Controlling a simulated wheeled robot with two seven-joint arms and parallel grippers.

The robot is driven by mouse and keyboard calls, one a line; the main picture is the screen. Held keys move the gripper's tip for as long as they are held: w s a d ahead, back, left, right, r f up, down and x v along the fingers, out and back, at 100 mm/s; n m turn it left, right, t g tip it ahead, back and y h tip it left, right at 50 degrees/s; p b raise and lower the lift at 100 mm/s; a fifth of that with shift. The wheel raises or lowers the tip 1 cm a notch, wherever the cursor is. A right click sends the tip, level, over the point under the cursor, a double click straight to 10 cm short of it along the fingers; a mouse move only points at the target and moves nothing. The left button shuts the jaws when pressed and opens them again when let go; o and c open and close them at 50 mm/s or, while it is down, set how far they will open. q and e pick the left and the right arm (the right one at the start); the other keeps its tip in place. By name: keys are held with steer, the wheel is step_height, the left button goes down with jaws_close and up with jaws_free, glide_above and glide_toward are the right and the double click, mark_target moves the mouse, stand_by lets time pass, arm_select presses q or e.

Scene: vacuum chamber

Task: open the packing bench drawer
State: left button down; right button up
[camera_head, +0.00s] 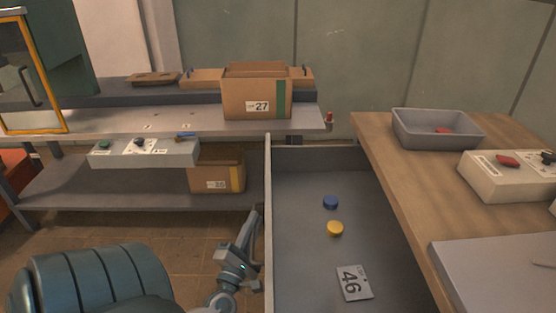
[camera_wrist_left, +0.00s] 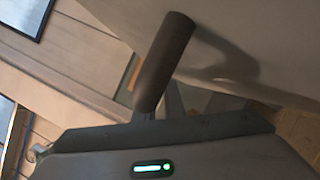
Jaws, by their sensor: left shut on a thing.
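The packing bench drawer (camera_head: 310,172) stands pulled well out to the left from under the wooden bench top (camera_head: 400,185). Inside it lie a blue disc (camera_head: 330,202), a yellow disc (camera_head: 335,228) and a plate marked 46 (camera_head: 353,283). My left gripper (camera_head: 240,262) is just outside the drawer's left panel. It is shut on the drawer handle, a dark round bar (camera_wrist_left: 165,62) in the left wrist view. The fingertips are mostly hidden there. My right gripper is not in view.
A grey bin (camera_head: 437,138) and a pale box (camera_head: 507,180) sit on the bench top. A shelf at the back left carries a carton marked 27 (camera_head: 257,97); another carton (camera_head: 217,174) is below it. Open floor (camera_head: 130,225) lies left of the drawer.

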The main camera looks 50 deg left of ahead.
arm_select(q)
steer(key=shift+s+a, duration=1.05)
steer(key=shift+s, duration=0.15)
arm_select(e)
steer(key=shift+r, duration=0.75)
arm_select(q)
steer(key=c, duration=2.1)
jaws_free()
